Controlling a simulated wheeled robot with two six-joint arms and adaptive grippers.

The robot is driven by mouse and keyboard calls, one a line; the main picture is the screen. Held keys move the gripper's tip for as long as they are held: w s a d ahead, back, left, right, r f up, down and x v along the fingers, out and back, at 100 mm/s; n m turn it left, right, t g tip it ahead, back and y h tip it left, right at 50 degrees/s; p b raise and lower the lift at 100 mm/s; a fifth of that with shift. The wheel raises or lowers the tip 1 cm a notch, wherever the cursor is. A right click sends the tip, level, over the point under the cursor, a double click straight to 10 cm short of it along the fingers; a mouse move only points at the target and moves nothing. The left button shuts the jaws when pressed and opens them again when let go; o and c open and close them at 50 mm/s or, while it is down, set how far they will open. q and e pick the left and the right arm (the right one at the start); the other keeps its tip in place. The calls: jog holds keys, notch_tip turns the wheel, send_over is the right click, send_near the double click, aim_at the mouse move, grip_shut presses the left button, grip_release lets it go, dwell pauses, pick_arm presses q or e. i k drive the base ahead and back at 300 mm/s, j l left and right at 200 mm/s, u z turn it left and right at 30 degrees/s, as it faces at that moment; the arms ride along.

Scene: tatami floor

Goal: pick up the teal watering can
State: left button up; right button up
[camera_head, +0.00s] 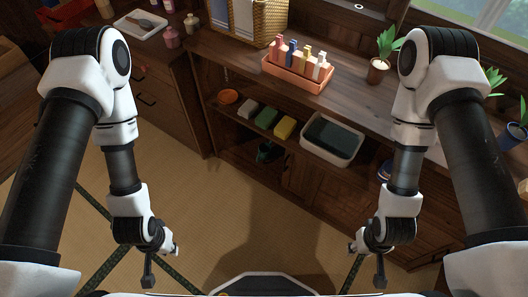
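A small dark teal object (267,152) sits in the shadowed lower part of the wooden shelf unit, below the green and yellow blocks. It looks like the teal watering can, but its shape is hard to make out in the shade. My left gripper (149,272) hangs low over the tatami at the lower left, well apart from it. My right gripper (380,272) hangs low at the lower right, also far from it. Both grippers are seen edge-on and show nothing held. I cannot tell whether their fingers are open or shut.
The wooden shelf unit (345,82) carries an orange bottle tray (297,86), a wicker basket (268,20) and potted plants. Its shelf holds an orange bowl (228,97), coloured blocks and a pale bin (332,153). The tatami floor (225,225) in front is clear.

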aim_at(265, 148)
jog(key=i+j+z, duration=0.1)
jog(key=j, duration=0.3)
jog(key=i+j, duration=0.25)
jog(key=j, duration=0.15)
jog(key=i+j+z, duration=0.15)
jog(key=j, duration=0.2)
jog(key=i+j+z, duration=0.1)
jog(key=j, duration=0.35)
jog(key=i+j+z, duration=0.1)
jog(key=j, duration=0.3)
jog(key=i+j, duration=0.2)
jog(key=j, duration=0.25)
jog(key=i+j+z, duration=0.15)
jog(key=j, duration=0.25)
jog(key=j+z, duration=0.1)
jog(key=j, duration=0.35)
jog(key=i, duration=0.05)
